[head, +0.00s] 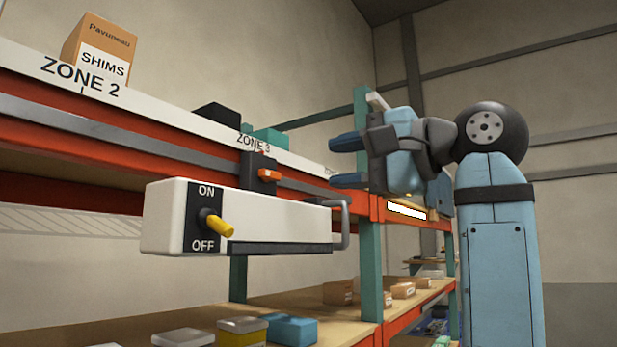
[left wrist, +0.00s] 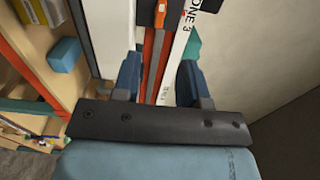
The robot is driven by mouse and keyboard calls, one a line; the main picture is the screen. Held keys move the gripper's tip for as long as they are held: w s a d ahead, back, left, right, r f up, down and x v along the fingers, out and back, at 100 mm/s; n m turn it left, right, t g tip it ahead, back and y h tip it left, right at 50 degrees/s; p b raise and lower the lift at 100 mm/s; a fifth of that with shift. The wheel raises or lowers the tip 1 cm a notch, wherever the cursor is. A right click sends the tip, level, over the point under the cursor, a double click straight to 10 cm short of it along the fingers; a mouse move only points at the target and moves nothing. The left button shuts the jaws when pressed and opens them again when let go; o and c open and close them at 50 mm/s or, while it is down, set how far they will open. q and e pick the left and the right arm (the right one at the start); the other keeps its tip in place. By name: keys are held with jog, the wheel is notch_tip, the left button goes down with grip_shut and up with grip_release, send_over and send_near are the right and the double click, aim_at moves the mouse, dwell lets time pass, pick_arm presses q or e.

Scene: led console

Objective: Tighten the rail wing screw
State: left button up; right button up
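The orange wing screw (head: 268,174) sits on the front of a black clamp (head: 258,160) on the grey rail, above a white console box (head: 165,212). The screw also shows at the top of the left wrist view (left wrist: 160,12). My left gripper (head: 348,161) is open and empty, to the right of the screw and apart from it, with its blue fingers pointing left. In the left wrist view its two fingers (left wrist: 158,80) are spread, with the orange beam and the white zone strip beyond them. My right gripper is not in view.
The box has a yellow lever (head: 219,226) between ON and OFF and a grey handle (head: 343,222) at its right end. A green rack post (head: 370,270) stands below my gripper. A shims carton (head: 98,50) stands on top. Small boxes (head: 290,330) lie on the lower shelf.

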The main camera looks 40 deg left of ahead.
pick_arm(q)
jog(key=d, duration=0.3)
jog(key=shift+w+d, duration=0.2)
jog(key=shift+d, duration=0.05)
jog(key=shift+a, duration=0.1)
dwell(0.3)
